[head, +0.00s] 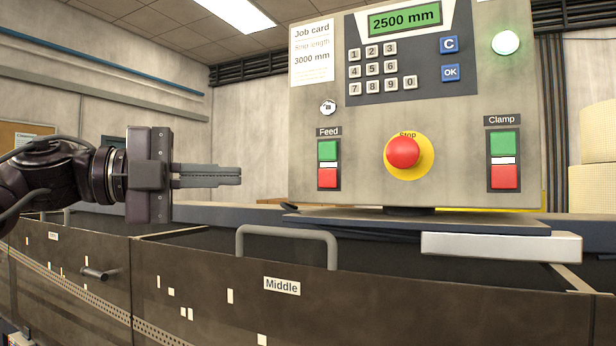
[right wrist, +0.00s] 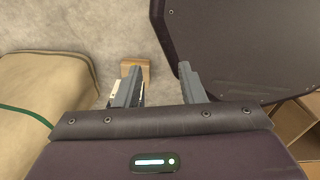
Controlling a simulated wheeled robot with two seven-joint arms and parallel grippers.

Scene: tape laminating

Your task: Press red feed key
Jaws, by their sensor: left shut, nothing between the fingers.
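The control panel fills the right half of the head view. Its Feed switch has a green key (head: 328,150) above a red feed key (head: 328,178), with a white strip between them. My left gripper (head: 240,176) is shut and empty, pointing right. Its fingertips are left of the red feed key in the picture, at about its height, with a visible gap. My right gripper (right wrist: 160,85) shows only in the right wrist view, its two fingers apart above the floor, with nothing seen between them.
The panel also carries a red Stop button (head: 403,153), a Clamp switch (head: 504,160), a keypad (head: 381,68) and a display reading 2500 mm (head: 404,19). A job card (head: 312,53) says 3000 mm.

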